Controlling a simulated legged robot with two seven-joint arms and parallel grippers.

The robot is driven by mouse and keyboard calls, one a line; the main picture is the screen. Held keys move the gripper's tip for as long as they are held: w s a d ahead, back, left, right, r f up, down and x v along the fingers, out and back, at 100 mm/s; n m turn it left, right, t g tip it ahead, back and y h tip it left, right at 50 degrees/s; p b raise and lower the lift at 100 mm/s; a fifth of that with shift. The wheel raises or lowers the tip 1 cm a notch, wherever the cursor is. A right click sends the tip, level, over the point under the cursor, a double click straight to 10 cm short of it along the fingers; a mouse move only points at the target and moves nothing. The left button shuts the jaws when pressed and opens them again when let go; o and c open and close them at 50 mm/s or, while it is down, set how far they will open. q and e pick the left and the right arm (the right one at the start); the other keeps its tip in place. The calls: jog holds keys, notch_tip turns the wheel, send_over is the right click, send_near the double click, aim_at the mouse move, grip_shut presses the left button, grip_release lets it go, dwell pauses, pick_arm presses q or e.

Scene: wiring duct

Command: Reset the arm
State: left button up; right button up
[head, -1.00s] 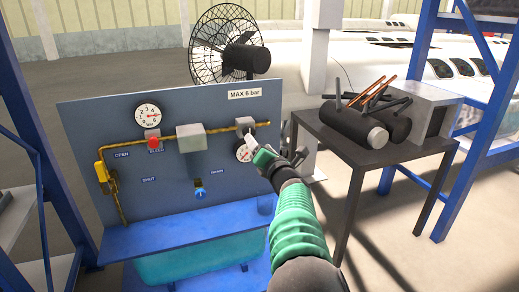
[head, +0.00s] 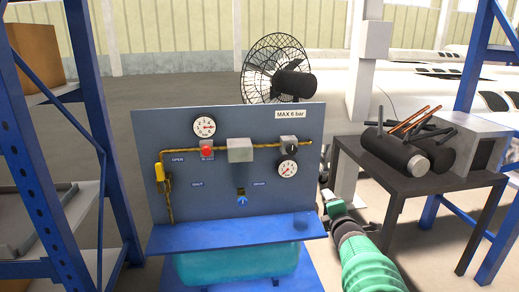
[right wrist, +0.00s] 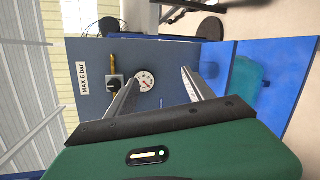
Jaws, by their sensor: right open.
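My right gripper (head: 330,203) is beside the right edge of the blue-grey panel (head: 260,130), apart from it. In the right wrist view its two fingers (right wrist: 161,76) are spread with nothing between them, and the panel shows beyond them, turned sideways. The panel carries a yellow pipe, a yellow lever (head: 159,172), a red button (head: 207,152), a black knob (head: 289,143), a blue drain valve (head: 241,200) and two round gauges, the upper left one (head: 204,127) and the lower right one (head: 288,168). My left gripper is not in view.
A blue shelf (head: 230,234) juts out below the panel, above a teal tub (head: 235,264). A black fan (head: 277,72) stands behind. A dark table (head: 420,178) with black cylinders (head: 405,150) stands at the right. Blue rack posts (head: 105,110) rise at the left.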

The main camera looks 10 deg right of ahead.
jog(key=s+a+f+m+g, duration=0.2)
jog(key=s+f+m+g, duration=0.5)
jog(key=s+f+m, duration=0.75)
jog(key=s+a+f+m+g+y, duration=0.1)
jog(key=s+a+f+m+g, duration=0.15)
jog(key=s, duration=0.55)
jog(key=s+a+f+m+g+y, duration=0.1)
jog(key=s+a+f, duration=0.2)
jog(key=s, duration=0.5)
jog(key=s+a+f+m+g, duration=0.2)
jog(key=s, duration=0.7)
notch_tip(320, 180, up, 29)
jog(key=w+p, duration=0.1)
jog(key=p, duration=2.8)
jog(key=shift+w, duration=0.15)
